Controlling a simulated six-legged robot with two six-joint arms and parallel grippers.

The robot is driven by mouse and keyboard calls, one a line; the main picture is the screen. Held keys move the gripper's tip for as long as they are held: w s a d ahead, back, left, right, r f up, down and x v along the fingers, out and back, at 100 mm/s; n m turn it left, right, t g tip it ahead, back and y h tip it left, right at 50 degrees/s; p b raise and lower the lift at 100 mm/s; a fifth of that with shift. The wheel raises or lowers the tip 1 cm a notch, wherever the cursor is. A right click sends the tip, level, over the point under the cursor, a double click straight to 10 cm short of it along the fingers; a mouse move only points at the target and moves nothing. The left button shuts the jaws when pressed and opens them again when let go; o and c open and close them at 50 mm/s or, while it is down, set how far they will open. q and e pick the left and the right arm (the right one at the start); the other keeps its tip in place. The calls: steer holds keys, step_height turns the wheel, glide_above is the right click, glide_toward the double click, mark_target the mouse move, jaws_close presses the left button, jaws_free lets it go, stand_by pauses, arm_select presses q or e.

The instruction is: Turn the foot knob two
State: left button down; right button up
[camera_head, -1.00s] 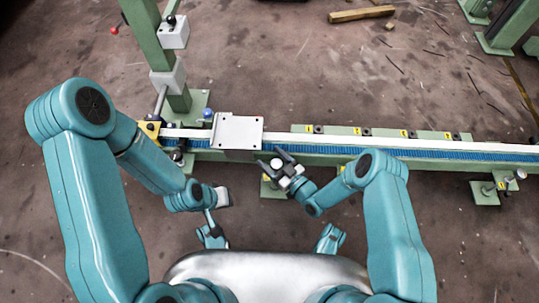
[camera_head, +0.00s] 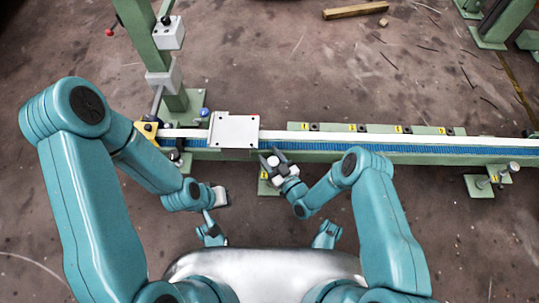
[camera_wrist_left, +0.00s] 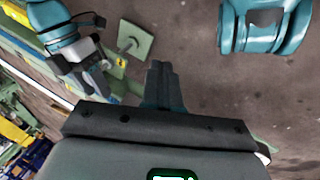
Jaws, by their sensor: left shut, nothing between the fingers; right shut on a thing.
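My right gripper (camera_head: 271,156) is at the front edge of the long rail, by a small green foot plate (camera_head: 266,187) with a yellow label. It is shut on a small pale knob (camera_head: 273,161) there; its fingers partly hide the knob, and the number on the label is too small to read. My right gripper also shows at the upper left of the left wrist view (camera_wrist_left: 92,72). My left gripper (camera_wrist_left: 162,82) is shut and empty, with its fingers together. In the head view it hangs left of the right gripper, in front of the rail, apart from the foot.
A green rail with a blue strip (camera_head: 385,147) runs across, bearing a pale plate (camera_head: 235,131). A green post (camera_head: 152,45) stands at the left. Another foot with a knob (camera_head: 485,182) is at the right. Bare floor lies in front of the rail.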

steer(key=shift+r+m+t+h+p, duration=0.15)
steer(key=shift+m+t+h+p, duration=0.55)
steer(key=shift+h, duration=0.4)
steer(key=m+t+h, duration=0.1)
steer(key=m+h, duration=0.1)
steer(key=h, duration=0.1)
steer(key=shift+d+m+h+p, duration=0.15)
steer(key=shift+m+h+p, duration=0.25)
steer(key=m+h, duration=0.1)
steer(key=h, duration=0.1)
steer(key=m+h, duration=0.1)
steer(key=shift+d+t+h, duration=0.2)
steer(key=shift+t+h, duration=0.2)
arm_select(q)
steer(key=shift+s+d+r+g, duration=0.1)
steer(key=shift+s+r+g, duration=0.1)
steer(key=shift+s+r, duration=0.45)
steer(key=shift+s+d+r+g, duration=0.1)
steer(key=shift+s+r+g, duration=0.1)
steer(key=shift+s+r, duration=0.4)
arm_select(e)
steer(key=shift+w+d+f+m+h, duration=0.1)
steer(key=shift+d+m+h, duration=0.05)
steer(key=shift+m+h, duration=0.55)
steer(key=shift+d+f+m+h, duration=0.1)
steer(key=shift+m+h, duration=0.4)
steer(key=shift+h, duration=0.4)
arm_select(q)
steer(key=shift+w+r, duration=0.15)
